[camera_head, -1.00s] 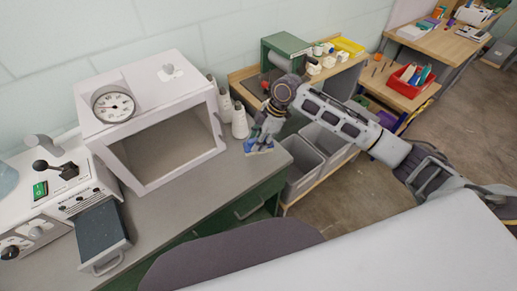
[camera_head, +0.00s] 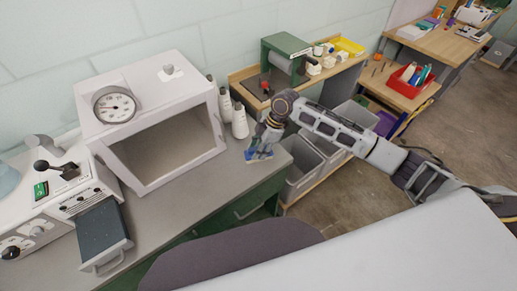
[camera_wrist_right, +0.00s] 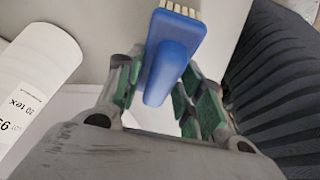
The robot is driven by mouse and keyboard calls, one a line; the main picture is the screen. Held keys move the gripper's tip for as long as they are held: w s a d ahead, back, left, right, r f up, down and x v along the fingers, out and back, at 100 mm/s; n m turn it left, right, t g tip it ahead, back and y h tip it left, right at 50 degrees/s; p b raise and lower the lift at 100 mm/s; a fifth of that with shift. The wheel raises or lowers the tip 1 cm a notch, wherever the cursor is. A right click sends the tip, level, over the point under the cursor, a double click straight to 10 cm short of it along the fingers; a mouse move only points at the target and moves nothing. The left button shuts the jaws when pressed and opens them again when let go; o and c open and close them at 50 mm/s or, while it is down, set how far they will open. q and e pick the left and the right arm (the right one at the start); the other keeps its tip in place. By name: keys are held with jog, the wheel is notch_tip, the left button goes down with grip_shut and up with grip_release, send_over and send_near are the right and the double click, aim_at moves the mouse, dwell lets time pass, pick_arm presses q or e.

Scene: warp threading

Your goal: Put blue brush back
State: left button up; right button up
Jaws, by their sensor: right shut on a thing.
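The blue brush (camera_wrist_right: 170,62) with pale bristles is between the green-padded fingers of my right gripper (camera_wrist_right: 158,92), which is shut on it. In the head view the right gripper (camera_head: 262,146) is above the right end of the grey worktop, with the blue brush (camera_head: 253,156) at its tip. I cannot tell whether the brush touches the worktop. My left gripper is not in view.
White cones (camera_head: 239,122) stand just left of the right gripper; a labelled one (camera_wrist_right: 38,70) shows in the wrist view. A white open-fronted box (camera_head: 177,92) with a dial stands further left. Grey bins (camera_head: 302,168) are right of the worktop. The worktop's front (camera_head: 190,201) is clear.

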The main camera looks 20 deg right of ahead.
jog(key=o, duration=1)
jog(key=shift+f, duration=0.1)
jog(key=shift+v, duration=6.15)
jog(key=shift+a, duration=0.1)
